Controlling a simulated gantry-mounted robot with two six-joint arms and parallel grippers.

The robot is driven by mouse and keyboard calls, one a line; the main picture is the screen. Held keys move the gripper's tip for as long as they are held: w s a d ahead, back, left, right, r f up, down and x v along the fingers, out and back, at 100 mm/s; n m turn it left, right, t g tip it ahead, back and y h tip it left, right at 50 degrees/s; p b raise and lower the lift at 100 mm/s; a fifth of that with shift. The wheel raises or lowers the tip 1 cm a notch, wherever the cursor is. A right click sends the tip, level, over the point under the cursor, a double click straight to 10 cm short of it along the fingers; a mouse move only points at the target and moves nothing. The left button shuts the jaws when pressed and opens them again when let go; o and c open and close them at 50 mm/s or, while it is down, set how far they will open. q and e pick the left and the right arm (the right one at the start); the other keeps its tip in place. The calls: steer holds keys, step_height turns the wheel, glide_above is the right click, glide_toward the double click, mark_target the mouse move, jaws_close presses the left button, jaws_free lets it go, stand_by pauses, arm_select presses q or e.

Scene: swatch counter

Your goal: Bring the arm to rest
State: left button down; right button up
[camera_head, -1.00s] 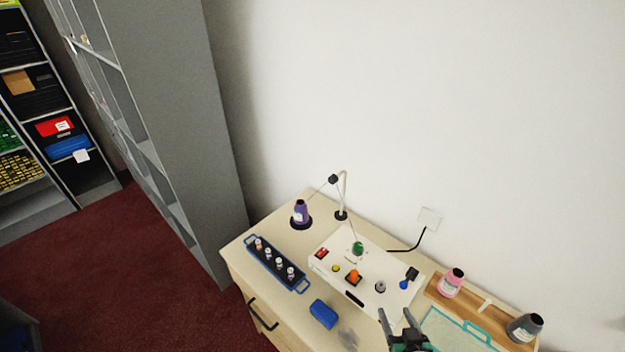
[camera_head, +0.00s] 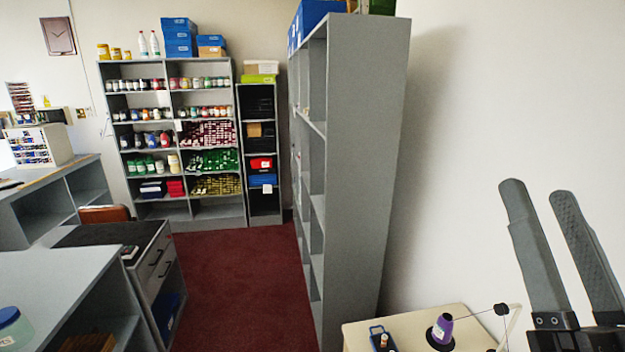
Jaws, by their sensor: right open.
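My right gripper (camera_head: 543,190) is large at the right edge of the head view. Its two dark grey fingers point up and stand apart, with nothing between them. The rest of my right arm is cut off by the frame. My left gripper is not in view.
A purple bottle (camera_head: 442,329) stands on the counter beside a thin wire stand (camera_head: 501,309). Part of a blue tray (camera_head: 378,332) shows there. A tall grey shelf (camera_head: 365,150) stands behind. Red floor (camera_head: 245,285) is clear; grey cabinets (camera_head: 60,280) are at left.

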steer(key=s+a+r+n+t+y+p, duration=0.1)
steer(key=s+r+n+y+p, duration=0.1)
steer(key=r+p, duration=0.7)
steer(key=s+a+r+n+y+p, duration=0.2)
steer(key=r+n+y+p, duration=0.1)
steer(key=r+p, duration=0.7)
step_height(320, 180, up, 5)
steer(key=shift+f+n+t, duration=0.2)
steer(key=shift+n+t, duration=0.1)
steer(key=shift+t, duration=0.1)
